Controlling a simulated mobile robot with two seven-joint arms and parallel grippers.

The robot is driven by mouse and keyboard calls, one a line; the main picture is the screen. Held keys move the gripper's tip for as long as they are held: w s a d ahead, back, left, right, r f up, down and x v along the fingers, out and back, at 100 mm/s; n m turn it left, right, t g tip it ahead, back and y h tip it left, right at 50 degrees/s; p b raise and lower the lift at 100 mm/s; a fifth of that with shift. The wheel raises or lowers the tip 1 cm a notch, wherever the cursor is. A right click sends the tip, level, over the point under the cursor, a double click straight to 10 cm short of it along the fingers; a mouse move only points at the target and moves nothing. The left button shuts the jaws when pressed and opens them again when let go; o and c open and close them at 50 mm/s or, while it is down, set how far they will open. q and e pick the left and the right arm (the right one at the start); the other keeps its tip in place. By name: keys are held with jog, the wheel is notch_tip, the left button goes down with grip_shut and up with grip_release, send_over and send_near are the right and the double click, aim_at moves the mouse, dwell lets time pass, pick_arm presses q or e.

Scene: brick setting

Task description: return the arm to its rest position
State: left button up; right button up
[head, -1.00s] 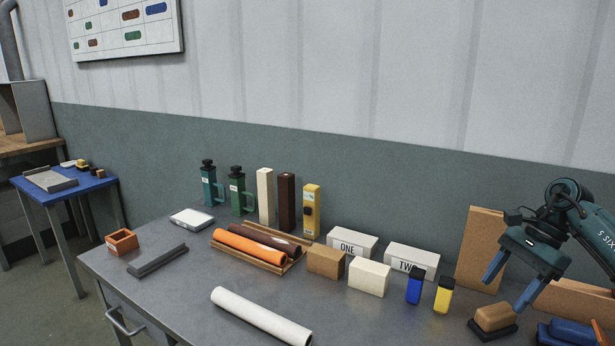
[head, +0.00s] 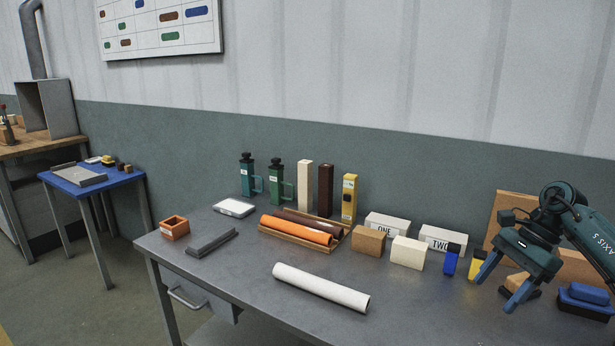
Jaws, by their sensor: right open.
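My right gripper (head: 503,284) is at the right of the head view, above the right part of the grey workbench (head: 215,290). Its two blue fingers are spread apart with nothing between them. It hangs in front of a brown board (head: 508,212) and partly covers a yellow bottle (head: 477,266) and a dark item behind the fingers. My right arm (head: 592,238) comes in from the right edge. My left gripper is not in view.
A white roll (head: 320,288) lies at the front. Orange and brown rolls lie on a wooden rack (head: 283,243). A blue side table (head: 98,187) stands left.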

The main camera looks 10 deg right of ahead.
jog(key=s+a+f+m+t+y+p, duration=0.1)
jog(key=a+f+m+t+y+p, duration=0.3)
jog(key=a+m, duration=0.85)
jog(key=a+f+m+t+y+b, duration=0.15)
jog(key=a+m+t+y, duration=0.5)
jog(key=a, duration=1.15)
pick_arm(q)
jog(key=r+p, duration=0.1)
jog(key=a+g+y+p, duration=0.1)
jog(key=p, duration=0.1)
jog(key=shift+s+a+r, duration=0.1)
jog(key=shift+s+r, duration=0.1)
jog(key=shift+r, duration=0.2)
pick_arm(e)
jog(key=s+f+m+h, duration=0.6)
jog(key=s+m, duration=0.2)
jog(key=m, duration=0.8)
jog(key=s+f+m+h, duration=0.6)
jog(key=s+m, duration=0.3)
jog(key=m, duration=0.7)
jog(key=shift+s+d+f+m+h, duration=0.15)
jog(key=shift+d+f+m+h, duration=0.25)
jog(key=shift+f, duration=0.4)
